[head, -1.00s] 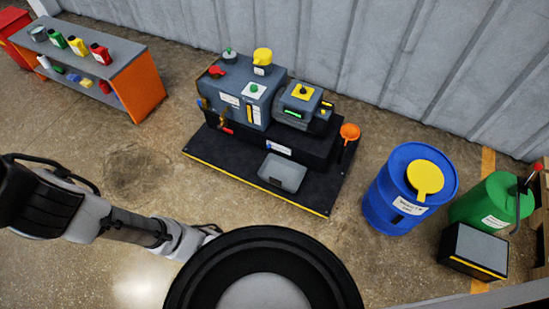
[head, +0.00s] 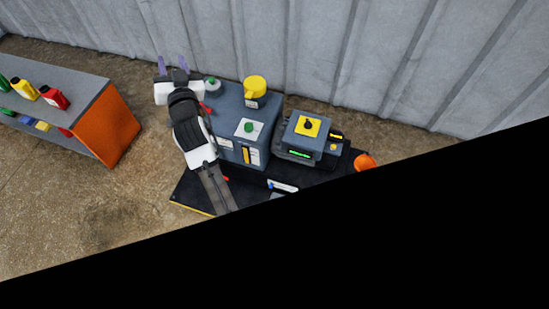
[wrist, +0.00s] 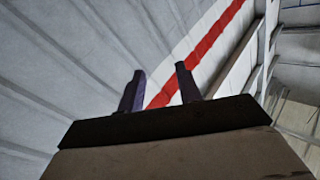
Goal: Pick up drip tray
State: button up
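The drip tray seems to be the grey shallow tray (head: 278,196) on the front of the machine's black base (head: 188,197). Only a sliver of it shows in the head view; a large black area hides the rest. My gripper (head: 172,64) is up at the left of the grey machine (head: 232,110), pointing up and away from the tray. In the wrist view its two purple fingers (wrist: 160,72) stand apart with nothing between them. The tray does not show there, only wall and roof.
An orange-ended bench (head: 108,125) with bottles stands left. The black area covers the lower right.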

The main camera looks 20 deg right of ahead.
jog(key=s+d+f+m+g+h+b, duration=0.15)
jog(key=d+f+m+g+h, duration=0.5)
jog(key=d+f, duration=1.3)
jog(key=s+d+f+m+g, duration=0.3)
jog(key=s+d+f, duration=0.15)
jog(key=f, duration=0.45)
jog(key=s+d+f+m+g, duration=0.35)
jog(key=s+f, duration=0.25)
jog(key=f, duration=0.3)
jog(key=s+a+f+m+g+y+b, duration=0.25)
jog(key=s+f+m, duration=0.25)
jog(key=s+f, duration=0.35)
jog(key=s+a+f+m+g+y+b, duration=0.15)
jog(key=s+f+m+g, duration=0.25)
jog(key=s+f, duration=0.45)
jog(key=shift+y, duration=0.25)
jog(key=f+b, duration=0.4)
jog(key=w+f+b, duration=0.1)
jog(key=f+b, duration=0.2)
jog(key=f, duration=0.2)
jog(key=f+b, duration=0.4)
jog(key=f, duration=0.1)
jog(key=shift+w+a+f+b, duration=0.1)
jog(key=shift+w+a+b, duration=0.15)
jog(key=shift+b, duration=0.1)
jog(key=shift+c, duration=0.4)
